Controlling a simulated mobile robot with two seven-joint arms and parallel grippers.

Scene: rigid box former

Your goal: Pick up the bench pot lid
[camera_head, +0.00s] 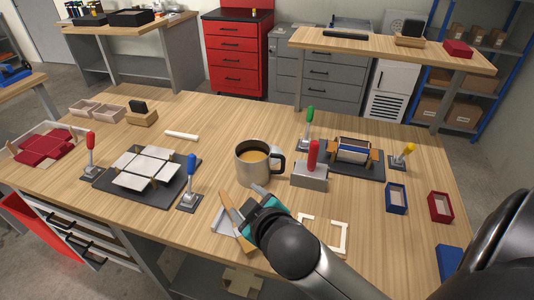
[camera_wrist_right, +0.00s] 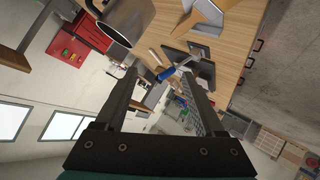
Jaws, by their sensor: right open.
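I cannot pick out a pot lid in either view. A steel pot or mug (camera_head: 248,172) with a dark handle stands open near the middle of the bench, with a tan-brown content. Its metal side also shows at the top of the wrist view (camera_wrist_right: 130,18). My right gripper (camera_head: 251,194) is just in front of the pot, apart from it as far as I can tell. In the wrist view its two fingers (camera_wrist_right: 160,88) are spread with nothing held between them. My left gripper is not in view.
A wooden-edged tool (camera_head: 228,208) and a grey piece lie beside my right gripper. A black board with pale panels (camera_head: 185,184) and levers is left. A red-handled block (camera_head: 310,175) is right of the pot. A white frame (camera_head: 345,235) lies in front.

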